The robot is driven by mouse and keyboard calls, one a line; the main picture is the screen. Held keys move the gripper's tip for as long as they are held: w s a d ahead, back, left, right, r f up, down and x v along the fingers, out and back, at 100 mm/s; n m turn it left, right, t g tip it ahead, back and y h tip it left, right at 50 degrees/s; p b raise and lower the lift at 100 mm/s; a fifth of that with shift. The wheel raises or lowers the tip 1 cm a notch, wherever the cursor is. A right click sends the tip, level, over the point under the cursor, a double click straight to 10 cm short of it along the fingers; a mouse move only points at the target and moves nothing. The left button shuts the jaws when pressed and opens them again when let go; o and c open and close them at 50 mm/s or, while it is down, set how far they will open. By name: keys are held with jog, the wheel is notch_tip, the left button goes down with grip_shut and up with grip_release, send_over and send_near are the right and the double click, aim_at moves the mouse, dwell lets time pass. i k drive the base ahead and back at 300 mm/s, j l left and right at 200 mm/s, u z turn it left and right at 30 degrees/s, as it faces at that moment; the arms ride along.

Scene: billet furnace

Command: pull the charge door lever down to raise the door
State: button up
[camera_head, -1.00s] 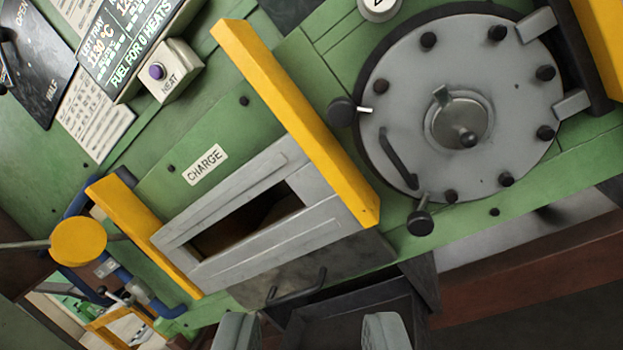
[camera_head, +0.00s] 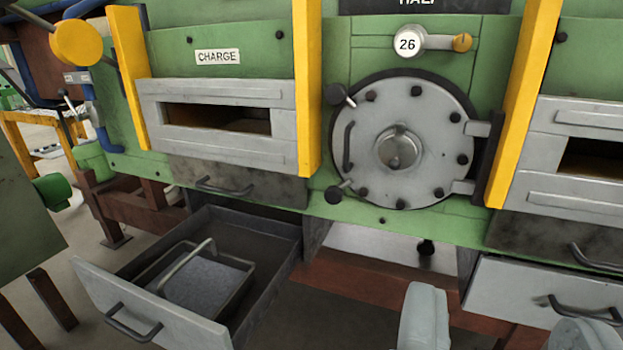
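The charge opening has a grey frame (camera_head: 215,146) with a dark slot, under a "CHARGE" label (camera_head: 217,57). Yellow posts (camera_head: 308,90) flank it. A yellow disc (camera_head: 77,42) on a dark rod is at the upper left, beside the left post. It may belong to the door lever, but I cannot tell. A small yellow-ended handle (camera_head: 462,42) sits beside a plate marked 26. My gripper (camera_head: 505,310) is at the lower right, its two grey fingers wide apart with nothing between them. It is well away from the disc and touches nothing visible.
A pulled-out drawer (camera_head: 125,300) juts forward at the lower left, holding a grey tray with a handle. A round bolted grey hatch (camera_head: 405,140) is at the centre right. A second slotted grey frame (camera_head: 585,150) is at the right. A green box (camera_head: 25,225) stands at the left.

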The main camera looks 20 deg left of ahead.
aim_at(75, 42)
jog(key=u, duration=1.45)
